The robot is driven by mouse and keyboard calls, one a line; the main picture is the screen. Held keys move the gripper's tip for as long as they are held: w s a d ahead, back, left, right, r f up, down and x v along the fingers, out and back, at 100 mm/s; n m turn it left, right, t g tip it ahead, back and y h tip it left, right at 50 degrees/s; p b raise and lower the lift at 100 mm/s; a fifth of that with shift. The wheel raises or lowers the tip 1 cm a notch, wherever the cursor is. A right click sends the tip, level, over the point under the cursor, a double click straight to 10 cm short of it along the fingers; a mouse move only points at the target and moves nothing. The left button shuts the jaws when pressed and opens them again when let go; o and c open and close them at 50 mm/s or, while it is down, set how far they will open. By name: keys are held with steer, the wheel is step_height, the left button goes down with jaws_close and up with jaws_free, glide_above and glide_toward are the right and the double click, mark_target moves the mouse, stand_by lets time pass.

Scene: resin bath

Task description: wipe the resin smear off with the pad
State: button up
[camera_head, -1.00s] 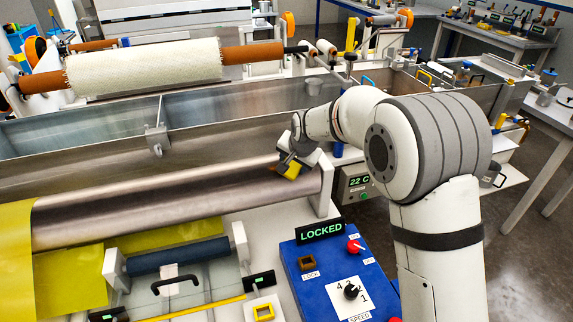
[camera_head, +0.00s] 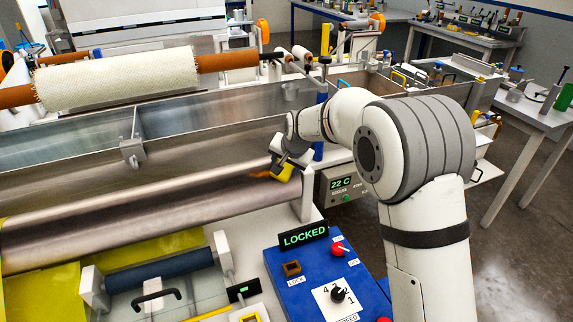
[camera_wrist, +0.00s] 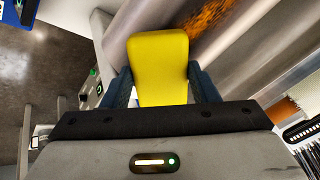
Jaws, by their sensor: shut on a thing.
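My gripper (camera_head: 283,160) is shut on a yellow pad (camera_head: 285,173), near the right end of the long metal roller (camera_head: 120,217). In the wrist view the pad (camera_wrist: 160,68) stands out between the two dark fingers. The orange-brown resin smear (camera_head: 260,175) lies on the roller just left of the pad. In the wrist view the smear (camera_wrist: 207,30) shows on the roller beyond the pad's upper right. The pad's tip looks close to the roller; I cannot tell if it touches.
A metal trough (camera_head: 60,150) runs behind the roller. A blue control panel (camera_head: 320,275) with a "LOCKED" display (camera_head: 303,236) stands in front. A "22 C" box (camera_head: 343,187) sits right of the roller's end bracket. Yellow sheet (camera_head: 150,250) hangs below the roller.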

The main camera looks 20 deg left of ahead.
steer(key=shift+s+a+f, duration=0.1)
steer(key=shift+s+a, duration=1.75)
steer(key=shift+a, duration=0.3)
steer(key=shift+s+a+b, duration=0.25)
steer(key=shift+s+a, duration=0.6)
steer(key=shift+a, duration=0.15)
steer(key=shift+s+a+b, duration=0.25)
steer(key=shift+s+a, duration=0.55)
steer(key=shift+a, duration=0.2)
steer(key=shift+r, duration=0.2)
steer(key=p+v, duration=0.1)
steer(key=v, duration=0.5)
steer(key=shift+d+r, duration=0.1)
steer(key=shift+v, duration=1.4)
